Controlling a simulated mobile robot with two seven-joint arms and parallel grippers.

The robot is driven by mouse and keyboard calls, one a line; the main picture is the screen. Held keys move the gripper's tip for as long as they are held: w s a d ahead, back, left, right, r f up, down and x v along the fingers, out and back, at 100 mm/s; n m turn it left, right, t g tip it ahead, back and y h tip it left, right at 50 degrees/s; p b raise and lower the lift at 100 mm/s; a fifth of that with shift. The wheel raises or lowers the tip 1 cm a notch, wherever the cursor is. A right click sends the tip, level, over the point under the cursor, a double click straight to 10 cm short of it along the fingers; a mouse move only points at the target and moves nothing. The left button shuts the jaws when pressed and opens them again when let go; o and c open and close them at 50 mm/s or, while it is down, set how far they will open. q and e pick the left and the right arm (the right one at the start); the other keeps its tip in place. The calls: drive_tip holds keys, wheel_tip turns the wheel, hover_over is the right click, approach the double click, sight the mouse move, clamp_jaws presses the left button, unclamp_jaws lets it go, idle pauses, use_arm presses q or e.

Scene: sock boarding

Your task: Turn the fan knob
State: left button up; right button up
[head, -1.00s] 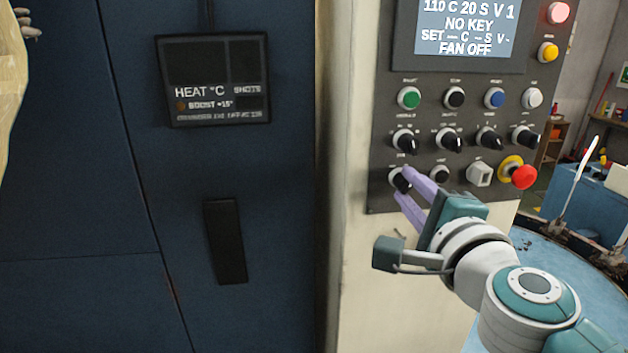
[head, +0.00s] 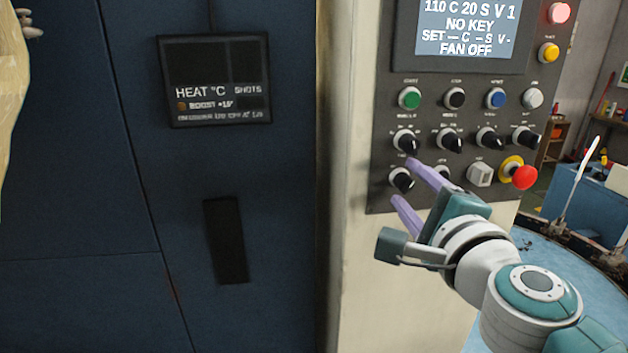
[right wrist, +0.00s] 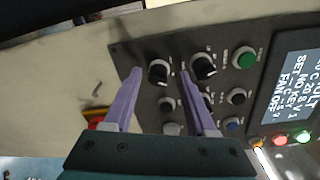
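The grey control panel (head: 378,150) carries rows of buttons and black knobs. The lower-left black knob (head: 401,180) shows between the spread fingers of my right gripper (head: 402,181); the labels are too small to read, so I cannot confirm it is the fan knob. In the right wrist view this knob (right wrist: 158,72) lies between the two purple fingertips (right wrist: 161,71), with gaps on both sides. The gripper is open and appears not to grip it. The display (head: 465,28) reads "FAN OFF". My left gripper is not in view.
Black knobs (head: 450,142) sit close by in the row above. A dark blue cabinet door with a black handle (head: 226,240) stands left.

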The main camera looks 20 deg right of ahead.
drive_tip(key=shift+f, duration=0.1)
drive_tip(key=b+v, duration=0.1)
drive_tip(key=v, duration=0.9)
idle(0.4)
